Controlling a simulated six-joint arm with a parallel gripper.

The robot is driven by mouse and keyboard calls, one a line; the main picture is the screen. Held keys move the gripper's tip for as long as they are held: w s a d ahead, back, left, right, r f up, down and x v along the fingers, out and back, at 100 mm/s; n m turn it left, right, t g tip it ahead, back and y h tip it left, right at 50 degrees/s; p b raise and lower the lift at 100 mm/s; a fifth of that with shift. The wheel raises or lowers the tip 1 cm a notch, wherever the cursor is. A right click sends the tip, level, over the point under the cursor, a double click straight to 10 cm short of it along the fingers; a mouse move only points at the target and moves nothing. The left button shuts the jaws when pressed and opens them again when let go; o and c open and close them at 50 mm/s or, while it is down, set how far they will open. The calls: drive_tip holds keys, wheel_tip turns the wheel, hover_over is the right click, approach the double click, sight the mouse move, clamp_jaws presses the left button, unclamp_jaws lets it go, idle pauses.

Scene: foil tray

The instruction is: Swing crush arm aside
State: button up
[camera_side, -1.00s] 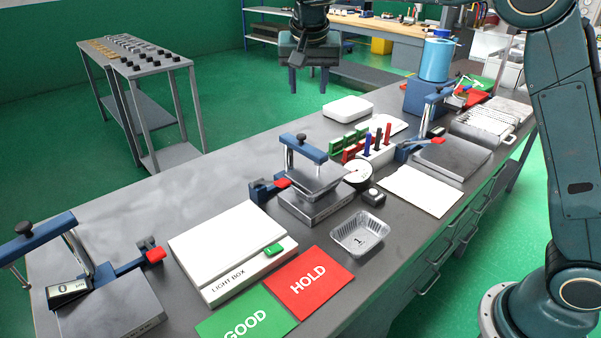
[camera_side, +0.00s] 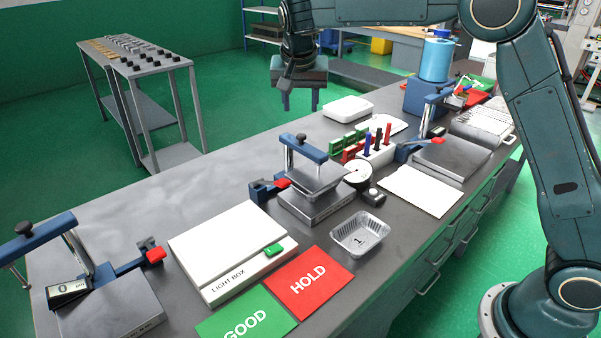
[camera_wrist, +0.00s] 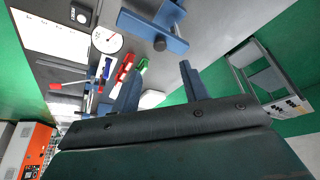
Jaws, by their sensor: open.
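Three bench fixtures carry blue arms, and I cannot tell which is the crush arm. The left fixture's blue arm (camera_side: 40,232) has a black knob and stands beside a small display. The middle fixture's blue arm (camera_side: 303,148) reaches over a metal plate; it also shows in the wrist view (camera_wrist: 152,28). The right fixture's blue arm (camera_side: 439,92) is farther along the bench. My gripper (camera_side: 300,105) is open and empty, in the air above and behind the middle fixture. Its two fingers also show in the wrist view (camera_wrist: 160,80).
A white light box (camera_side: 225,245), a red HOLD card (camera_side: 308,283) and a green GOOD card (camera_side: 245,318) lie in front. A dial gauge (camera_side: 357,174) and marker pens (camera_side: 378,138) stand right of the middle fixture. The bench's back left is clear.

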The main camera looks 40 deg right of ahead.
sight(301, 135)
drive_tip(key=x, duration=0.9)
drive_tip(key=shift+w+d+f, duration=0.1)
drive_tip(key=shift+f, duration=0.3)
clamp_jaws()
